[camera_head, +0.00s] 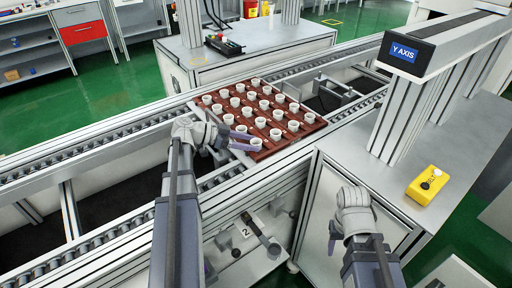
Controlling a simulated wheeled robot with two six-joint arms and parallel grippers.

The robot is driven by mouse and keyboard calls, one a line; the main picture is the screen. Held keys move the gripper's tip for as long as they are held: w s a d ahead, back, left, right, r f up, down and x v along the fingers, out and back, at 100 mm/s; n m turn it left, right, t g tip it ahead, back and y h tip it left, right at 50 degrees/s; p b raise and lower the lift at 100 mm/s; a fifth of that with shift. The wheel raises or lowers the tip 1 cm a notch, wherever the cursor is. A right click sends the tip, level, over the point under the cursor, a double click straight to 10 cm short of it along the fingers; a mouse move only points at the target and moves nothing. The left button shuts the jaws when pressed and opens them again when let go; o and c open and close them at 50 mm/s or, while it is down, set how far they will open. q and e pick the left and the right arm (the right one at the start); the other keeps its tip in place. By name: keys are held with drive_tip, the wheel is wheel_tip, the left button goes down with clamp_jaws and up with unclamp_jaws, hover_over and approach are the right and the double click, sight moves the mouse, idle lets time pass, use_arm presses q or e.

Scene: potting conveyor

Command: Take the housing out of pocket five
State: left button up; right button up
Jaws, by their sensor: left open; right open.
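A reddish-brown tray (313,126) on the conveyor holds rows of small white cup-shaped housings (277,134). No pocket numbers are readable, so I cannot tell which is pocket five. My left gripper (250,142) is open at the tray's near-left corner. Its purple-grey fingers point right, toward a white housing (256,144) at the near edge. I cannot tell whether they touch it or straddle it. My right gripper (333,246) is open and empty, low in front of the grey cabinet, well away from the tray.
The roller conveyor (110,147) runs from lower left to upper right. A "Y AXIS" gantry (403,53) rises at the right above a grey cabinet top with a yellow button box (427,185). A bench (210,60) stands behind the tray. A bracket marked 2 (246,232) sits below the conveyor.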

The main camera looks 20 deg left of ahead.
use_arm(q)
clamp_jaws()
drive_tip(key=shift+r, duration=0.1)
idle(0.4)
wheel_tip(320, 180, up, 10)
drive_tip(key=p, duration=1)
